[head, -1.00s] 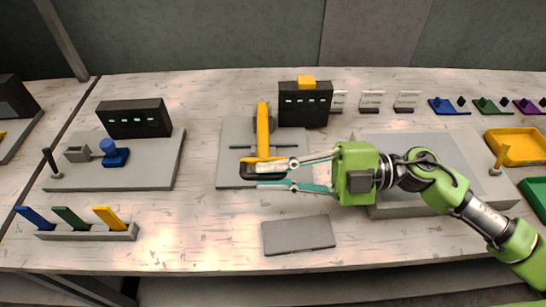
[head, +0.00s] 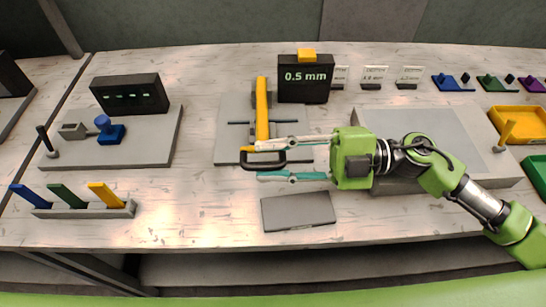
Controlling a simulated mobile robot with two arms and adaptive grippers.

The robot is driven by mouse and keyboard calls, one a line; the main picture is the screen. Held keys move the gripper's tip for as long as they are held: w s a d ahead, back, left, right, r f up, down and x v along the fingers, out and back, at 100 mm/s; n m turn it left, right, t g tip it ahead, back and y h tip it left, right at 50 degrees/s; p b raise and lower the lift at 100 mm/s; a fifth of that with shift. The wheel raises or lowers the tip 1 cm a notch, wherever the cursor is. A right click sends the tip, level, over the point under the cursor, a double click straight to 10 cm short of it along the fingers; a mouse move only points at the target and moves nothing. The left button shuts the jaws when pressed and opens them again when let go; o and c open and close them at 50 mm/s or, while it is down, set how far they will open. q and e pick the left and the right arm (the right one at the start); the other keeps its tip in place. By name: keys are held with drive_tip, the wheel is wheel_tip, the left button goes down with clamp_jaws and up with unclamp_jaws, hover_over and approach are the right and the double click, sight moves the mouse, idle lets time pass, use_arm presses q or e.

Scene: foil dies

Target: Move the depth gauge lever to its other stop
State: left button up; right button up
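The depth gauge sits mid-table on a grey plate (head: 228,142). Its yellow lever (head: 262,100) runs from back to front and ends in a black loop handle (head: 247,165) that reaches past the plate's front edge. The black display (head: 305,92) behind it reads "0.5 mm". My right gripper (head: 257,162) comes in from the right with its fingers apart. The upper finger crosses in front of the lever's front end. The lower finger is in front of the handle, with a gap to it. My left gripper is not in view.
A grey flat pad (head: 298,211) lies in front of the gauge. A fixture with a blue knob (head: 103,123) and a rack of coloured levers (head: 85,211) stand at left. A large grey block (head: 420,130) and a yellow tray (head: 518,122) are at right.

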drive_tip(key=shift+d, duration=0.1)
drive_tip(key=d, duration=1.2)
drive_tip(key=shift+a, duration=0.1)
